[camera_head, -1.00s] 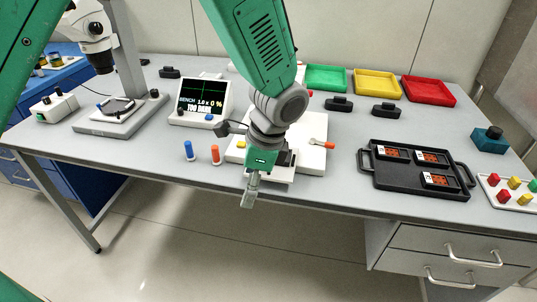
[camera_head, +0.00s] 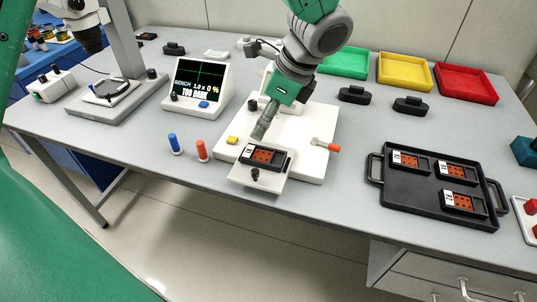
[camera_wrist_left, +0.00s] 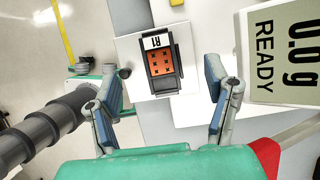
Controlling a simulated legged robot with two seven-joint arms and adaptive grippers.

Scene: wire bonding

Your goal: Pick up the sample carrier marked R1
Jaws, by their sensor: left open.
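The sample carrier marked R1 (camera_wrist_left: 162,59) is black with orange cells and a white end label. It lies on a small white platform (camera_wrist_left: 187,50) beside a black knob. In the head view the carrier (camera_head: 263,156) lies flat on the platform (camera_head: 245,179), label end to the left. My left gripper (camera_head: 262,127) is above and behind it, pointing down, apart from it. In the left wrist view its fingers (camera_wrist_left: 158,105) are open and empty, with the carrier beyond them and between their lines. My right gripper is not in view.
A black tray (camera_head: 410,216) with several similar carriers is at the right. A blue peg (camera_head: 174,144) and an orange peg (camera_head: 202,151) stand left of the platform. An orange-tipped lever (camera_head: 327,145) is to its right. A bench display (camera_head: 199,83) stands behind the pegs.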

